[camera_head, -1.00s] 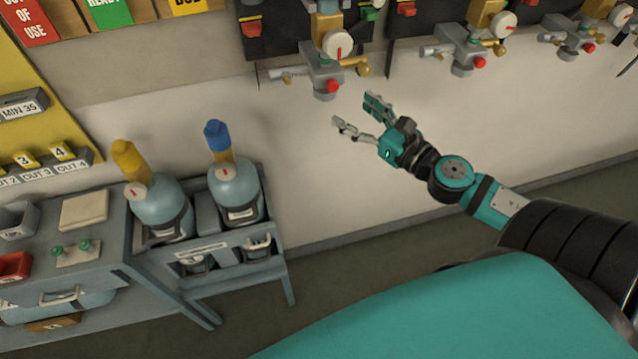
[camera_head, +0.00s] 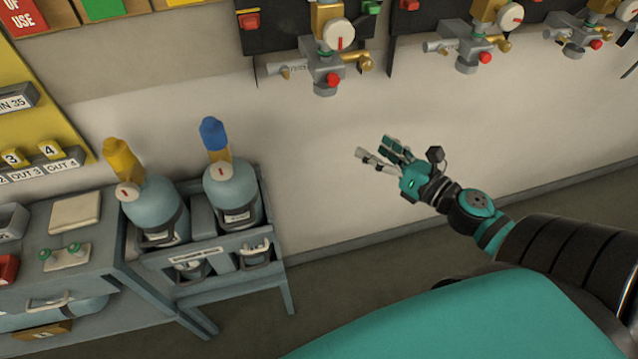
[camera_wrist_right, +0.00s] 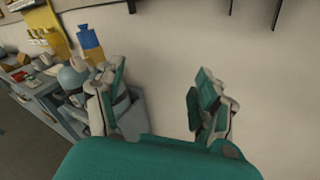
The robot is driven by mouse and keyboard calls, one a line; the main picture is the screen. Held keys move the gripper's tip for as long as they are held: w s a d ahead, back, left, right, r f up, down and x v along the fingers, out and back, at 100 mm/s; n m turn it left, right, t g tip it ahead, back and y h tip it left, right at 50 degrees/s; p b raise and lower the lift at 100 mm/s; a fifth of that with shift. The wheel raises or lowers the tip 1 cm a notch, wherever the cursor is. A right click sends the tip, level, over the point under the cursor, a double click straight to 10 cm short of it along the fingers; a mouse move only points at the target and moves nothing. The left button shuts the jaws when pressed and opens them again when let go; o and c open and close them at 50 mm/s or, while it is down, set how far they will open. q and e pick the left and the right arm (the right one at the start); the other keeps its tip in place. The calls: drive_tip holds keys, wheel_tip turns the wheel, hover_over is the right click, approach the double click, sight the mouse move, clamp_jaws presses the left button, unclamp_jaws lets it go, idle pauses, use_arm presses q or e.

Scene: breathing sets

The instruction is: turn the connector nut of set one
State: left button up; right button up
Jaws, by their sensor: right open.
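Several breathing sets hang on the wall at the top of the head view. The nearest whole one (camera_head: 326,76) has a grey valve body, a red knob (camera_head: 333,80), a white gauge (camera_head: 339,34) and brass fittings (camera_head: 359,61). No set number is readable, so I cannot tell which is set one or pick out its connector nut. My right gripper (camera_head: 374,146) is open and empty, below and a little right of this set, apart from it. In the right wrist view its two fingers (camera_wrist_right: 162,72) are spread before bare wall. My left gripper is out of view.
Two blue-grey cylinders, one yellow-topped (camera_head: 153,205) and one blue-topped (camera_head: 234,190), stand in a grey rack (camera_head: 210,248) at lower left. More sets (camera_head: 469,47) hang to the right. The wall around my right gripper is clear.

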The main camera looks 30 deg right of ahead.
drive_tip(key=w+a+f+m+y+b, duration=0.1)
drive_tip(key=w+f+m, duration=0.2)
drive_tip(key=w+f, duration=0.2)
drive_tip(key=w+a+f+m+g+y+b, duration=0.1)
drive_tip(key=w+f+m, duration=0.3)
drive_tip(key=f, duration=0.6)
drive_tip(key=w+a+f+m+g+y+b, duration=0.1)
drive_tip(key=w+a+f+m, duration=0.2)
drive_tip(key=w+f, duration=0.3)
wheel_tip(320, 180, down, 2)
drive_tip(key=shift+f, duration=0.25)
